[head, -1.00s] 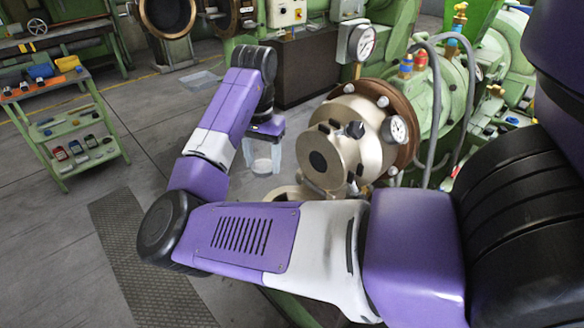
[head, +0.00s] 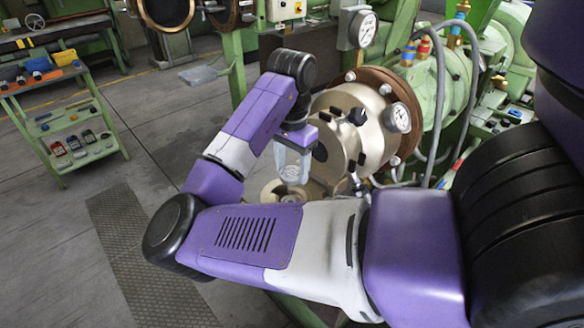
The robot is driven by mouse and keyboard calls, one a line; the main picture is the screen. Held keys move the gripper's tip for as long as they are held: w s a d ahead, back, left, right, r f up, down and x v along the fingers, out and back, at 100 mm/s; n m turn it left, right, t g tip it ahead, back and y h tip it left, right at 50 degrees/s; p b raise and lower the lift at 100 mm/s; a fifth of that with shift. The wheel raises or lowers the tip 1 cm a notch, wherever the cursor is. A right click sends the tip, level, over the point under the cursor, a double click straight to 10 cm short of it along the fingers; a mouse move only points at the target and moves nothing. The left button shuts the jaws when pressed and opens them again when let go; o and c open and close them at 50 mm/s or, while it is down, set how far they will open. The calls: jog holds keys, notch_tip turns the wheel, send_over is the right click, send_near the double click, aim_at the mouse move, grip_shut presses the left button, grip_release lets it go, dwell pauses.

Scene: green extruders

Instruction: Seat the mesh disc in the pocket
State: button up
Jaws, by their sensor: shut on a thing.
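The mesh disc (head: 291,173) is a small, round, pale grey disc between the translucent fingers of my gripper (head: 293,171). My gripper points down and is shut on the disc. It is in front of the pale metal extruder head (head: 345,130). An open metal ring (head: 270,191) with a round recess, which looks like the pocket's housing, is just below the gripper. The disc appears above the ring and apart from it, though the height gap is hard to judge. My forearm hides the ring's lower part, and the inside of the pocket is not clear.
Grey hoses (head: 440,100) hang farther right. A green tool cart (head: 75,135) stands at left. The floor between is clear.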

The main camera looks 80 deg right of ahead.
jog(key=shift+f+b, duration=1.85)
jog(key=shift+f, duration=1.4)
jog(key=shift+a+p, duration=0.1)
jog(key=shift+p, duration=0.4)
jog(key=shift+f, duration=0.95)
dwell(0.4)
jog(key=o, duration=1.6)
